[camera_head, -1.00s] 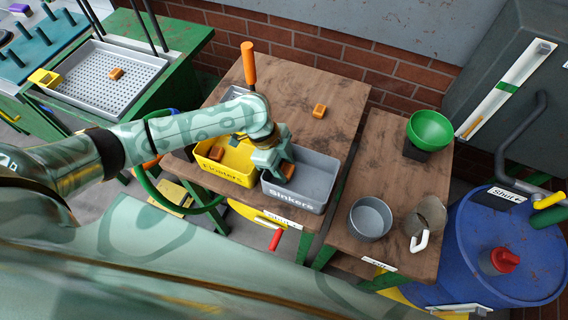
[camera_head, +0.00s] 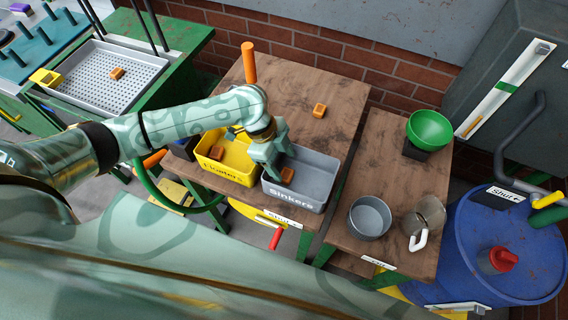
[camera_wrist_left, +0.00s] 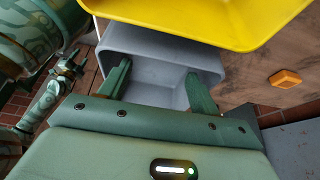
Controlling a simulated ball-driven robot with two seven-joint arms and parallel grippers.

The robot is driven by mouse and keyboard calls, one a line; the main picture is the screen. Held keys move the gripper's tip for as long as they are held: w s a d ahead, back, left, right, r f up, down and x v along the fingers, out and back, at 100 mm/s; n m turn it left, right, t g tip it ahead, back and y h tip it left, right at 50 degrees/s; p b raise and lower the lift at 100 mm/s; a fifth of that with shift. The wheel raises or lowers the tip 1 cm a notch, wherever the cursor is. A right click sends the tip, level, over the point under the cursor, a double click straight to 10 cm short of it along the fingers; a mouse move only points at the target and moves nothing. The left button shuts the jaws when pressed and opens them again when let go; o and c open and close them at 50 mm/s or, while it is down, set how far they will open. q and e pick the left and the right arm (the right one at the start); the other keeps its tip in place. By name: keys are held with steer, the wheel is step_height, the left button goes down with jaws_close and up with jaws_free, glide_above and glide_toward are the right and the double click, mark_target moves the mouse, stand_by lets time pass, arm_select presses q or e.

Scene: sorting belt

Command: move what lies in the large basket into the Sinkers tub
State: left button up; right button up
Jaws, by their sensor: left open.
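A wide grey perforated basket (camera_head: 70,88) stands on the green table at the left, with an orange-brown block (camera_head: 117,73) in it. The grey Sinkers tub (camera_head: 325,164) stands at the front of the wooden table and also shows in the left wrist view (camera_wrist_left: 150,72). Another orange-brown block (camera_head: 287,175) shows at the tub beside my fingers. My left gripper (camera_head: 272,172) is open over the tub's left part; its spread fingers (camera_wrist_left: 157,88) show in the wrist view with nothing seen between them. What seems to be my right gripper (camera_wrist_left: 70,66) is small at that view's left.
The yellow Floaters tub (camera_head: 238,175) adjoins the Sinkers tub and holds a block (camera_head: 216,153). A loose block (camera_head: 319,110) lies behind on the table. An orange post (camera_head: 249,62) rises near the back. A green bowl (camera_head: 430,130) and grey pot (camera_head: 370,218) stand right.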

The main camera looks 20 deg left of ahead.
arm_select(q)
steer(key=p+v, duration=0.2)
steer(key=v, duration=0.8)
